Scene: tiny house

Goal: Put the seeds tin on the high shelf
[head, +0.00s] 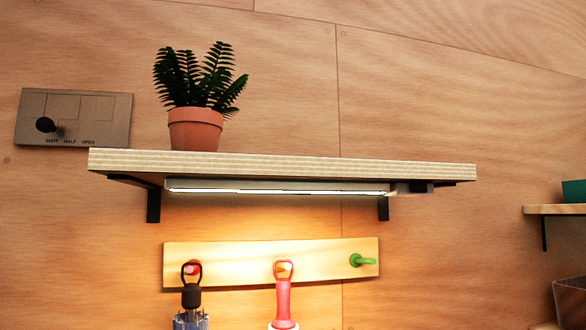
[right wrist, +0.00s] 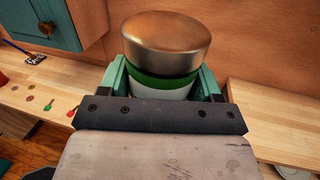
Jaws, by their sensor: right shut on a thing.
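A wooden shelf (head: 280,166) is fixed high on the wall in the head view, with its front edge facing me. In the right wrist view my right gripper (right wrist: 163,84) is shut on a round tin with a brownish metal lid (right wrist: 165,42) and a green and white body. The green fingers are on either side of the tin, below the lid. The tin looks upright; no label shows. Neither gripper nor the tin is in the head view.
A potted fern (head: 195,128) stands on the shelf's left part; the right part looks clear. A lit lamp (head: 280,188) is under the shelf, above a peg rail (head: 230,262) with hanging tools. A wooden worktop (right wrist: 275,125) and teal cabinet (right wrist: 62,22) show in the wrist view.

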